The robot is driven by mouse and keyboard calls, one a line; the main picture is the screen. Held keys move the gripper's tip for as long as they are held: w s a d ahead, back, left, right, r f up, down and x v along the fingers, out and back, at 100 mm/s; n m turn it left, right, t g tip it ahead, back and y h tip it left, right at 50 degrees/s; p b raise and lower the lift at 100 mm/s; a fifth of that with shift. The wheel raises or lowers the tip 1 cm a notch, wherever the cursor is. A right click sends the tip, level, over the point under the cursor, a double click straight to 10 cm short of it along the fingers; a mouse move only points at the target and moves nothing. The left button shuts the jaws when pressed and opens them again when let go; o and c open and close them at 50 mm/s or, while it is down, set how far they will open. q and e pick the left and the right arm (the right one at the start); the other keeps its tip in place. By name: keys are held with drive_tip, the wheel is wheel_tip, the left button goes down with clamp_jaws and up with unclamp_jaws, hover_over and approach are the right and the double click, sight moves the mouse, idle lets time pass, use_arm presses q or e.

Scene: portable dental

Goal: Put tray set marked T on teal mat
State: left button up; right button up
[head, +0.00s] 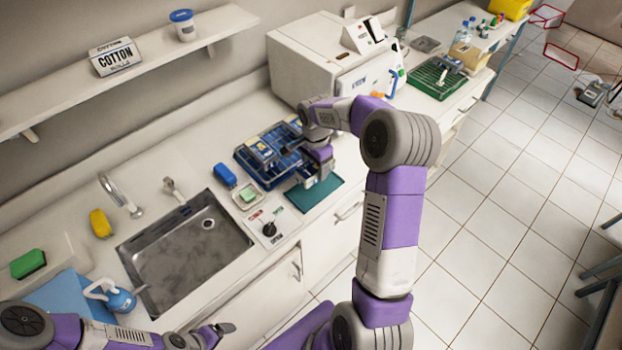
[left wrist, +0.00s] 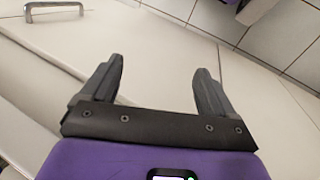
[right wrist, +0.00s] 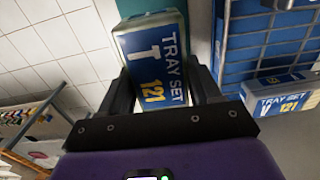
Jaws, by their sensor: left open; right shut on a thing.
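A blue-and-white box labelled TRAY SET T 121 (right wrist: 152,62) is between the fingers of my right gripper (right wrist: 165,85), which is shut on it. In the head view my right gripper (head: 312,176) is at the left part of the teal mat (head: 325,190) and largely hides the box. The mat also shows behind the box in the right wrist view (right wrist: 140,6); I cannot tell whether the box touches it. My left gripper (left wrist: 158,85) is open and empty, in front of white cabinet fronts, low at the bottom of the head view (head: 222,328).
A blue rack (head: 243,165) holding tray sets stands left of the mat; a set marked V (right wrist: 283,98) shows there. A white steriliser (head: 310,60) stands behind. A small dish (head: 247,196), a knob panel (head: 268,228) and a sink (head: 180,255) lie to the left.

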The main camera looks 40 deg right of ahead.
sight(315, 188)
wheel_tip(315, 188, down, 3)
drive_tip(key=shift+s+r, duration=0.1)
drive_tip(key=shift+s, duration=0.05)
wheel_tip(315, 188, down, 4)
drive_tip(key=shift+r, duration=0.15)
drive_tip(key=shift+f, duration=0.2)
drive_tip(key=shift+b, duration=0.3)
drive_tip(key=shift+f, duration=0.2)
drive_tip(key=o, duration=1.2)
drive_tip(key=shift+r, duration=0.1)
